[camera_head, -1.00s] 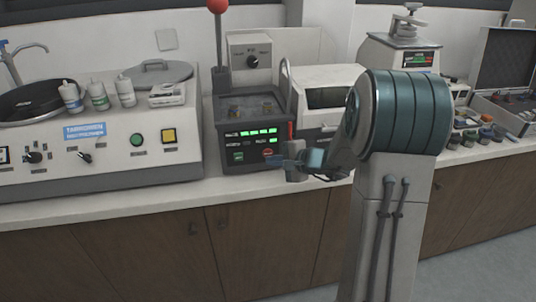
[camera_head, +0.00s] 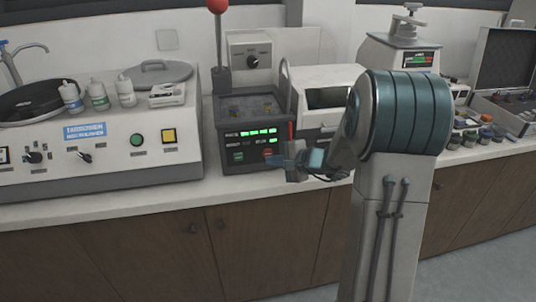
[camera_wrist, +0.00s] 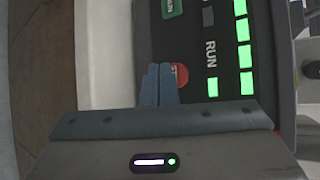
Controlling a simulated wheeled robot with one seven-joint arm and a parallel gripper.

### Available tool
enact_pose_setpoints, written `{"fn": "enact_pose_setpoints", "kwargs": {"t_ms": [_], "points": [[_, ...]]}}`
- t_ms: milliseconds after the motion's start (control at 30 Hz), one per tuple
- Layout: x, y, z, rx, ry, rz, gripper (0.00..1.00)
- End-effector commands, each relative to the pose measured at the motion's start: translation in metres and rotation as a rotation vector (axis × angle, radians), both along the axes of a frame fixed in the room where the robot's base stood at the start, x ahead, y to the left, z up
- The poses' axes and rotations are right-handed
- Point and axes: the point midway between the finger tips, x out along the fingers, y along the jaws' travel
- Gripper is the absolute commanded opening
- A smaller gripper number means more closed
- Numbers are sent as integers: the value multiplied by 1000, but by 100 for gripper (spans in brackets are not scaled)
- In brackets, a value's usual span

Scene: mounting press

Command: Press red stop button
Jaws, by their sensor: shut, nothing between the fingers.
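The red stop button (camera_wrist: 181,75) is a round red disc on the dark front panel of the mounting press (camera_head: 250,140). In the wrist view my gripper's fingertips (camera_wrist: 159,72) are shut together and lie right at the button, covering part of its left side. I cannot tell whether they touch it or hover just in front.
A green run button (camera_wrist: 172,8) and lit green bars (camera_wrist: 245,55) share the panel. A lever with a red ball (camera_head: 217,6) rises behind the press. A grinder-polisher (camera_head: 100,140) stands left and a white box-shaped machine (camera_head: 325,95) right. Cabinets (camera_head: 160,250) run below the counter.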

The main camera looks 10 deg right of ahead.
Motion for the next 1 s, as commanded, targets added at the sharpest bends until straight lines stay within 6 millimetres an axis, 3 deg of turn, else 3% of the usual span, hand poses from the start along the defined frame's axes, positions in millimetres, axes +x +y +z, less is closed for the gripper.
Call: {"fn": "enact_pose_setpoints", "kwargs": {"t_ms": [1000], "points": [[9, 0, 0, -1, 0, -1, 0]]}}
